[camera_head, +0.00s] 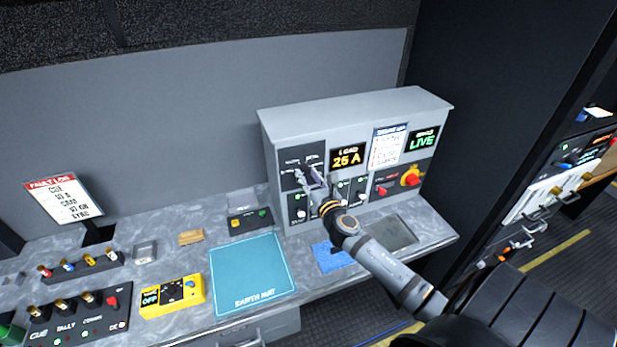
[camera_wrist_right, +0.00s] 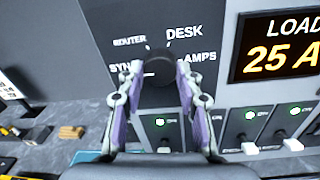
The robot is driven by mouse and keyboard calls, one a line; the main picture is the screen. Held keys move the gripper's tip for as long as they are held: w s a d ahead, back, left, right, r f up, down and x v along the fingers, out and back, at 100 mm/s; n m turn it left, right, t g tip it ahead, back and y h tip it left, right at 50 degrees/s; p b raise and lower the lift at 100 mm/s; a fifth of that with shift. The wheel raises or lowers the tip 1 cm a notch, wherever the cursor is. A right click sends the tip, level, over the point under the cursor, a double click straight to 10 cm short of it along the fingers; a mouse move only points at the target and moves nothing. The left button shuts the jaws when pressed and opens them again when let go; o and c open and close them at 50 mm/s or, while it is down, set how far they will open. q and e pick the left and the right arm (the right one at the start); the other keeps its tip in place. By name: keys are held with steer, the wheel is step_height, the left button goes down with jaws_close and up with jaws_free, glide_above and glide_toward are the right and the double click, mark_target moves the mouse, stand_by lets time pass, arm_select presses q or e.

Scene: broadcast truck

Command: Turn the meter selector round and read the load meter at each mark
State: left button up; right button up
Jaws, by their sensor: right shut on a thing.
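The meter selector is a dark round knob (camera_wrist_right: 158,67) on a black plate in the right wrist view, with marks around it reading ROUTER, DESK, LAMPS and a partly hidden SYN... I cannot tell which mark it points at. My right gripper (camera_head: 311,177) reaches the left part of the grey panel. In the right wrist view its purple-padded fingers (camera_wrist_right: 157,80) are shut on the knob from both sides. The load meter (camera_head: 347,158) reads 25 A in amber; it also shows, cut off, in the right wrist view (camera_wrist_right: 277,48). My left gripper is not in view.
Below the meter are several switches with green lamps (camera_wrist_right: 250,115). The grey panel box (camera_head: 350,105) also carries a LIVE display (camera_head: 422,141), a paper card (camera_head: 388,146) and a red knob (camera_head: 411,178). A blue-green earth mat (camera_head: 248,275) lies on the bench.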

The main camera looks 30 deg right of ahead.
steer(key=o, duration=0.8)
steer(key=shift+f, duration=0.25)
steer(key=o, duration=0.3)
steer(key=shift+r, duration=0.15)
steer(key=shift+o, duration=0.2)
steer(key=s+a, duration=0.2)
steer(key=s, duration=0.9)
steer(key=shift+s+a, duration=0.15)
steer(key=shift+s, duration=0.25)
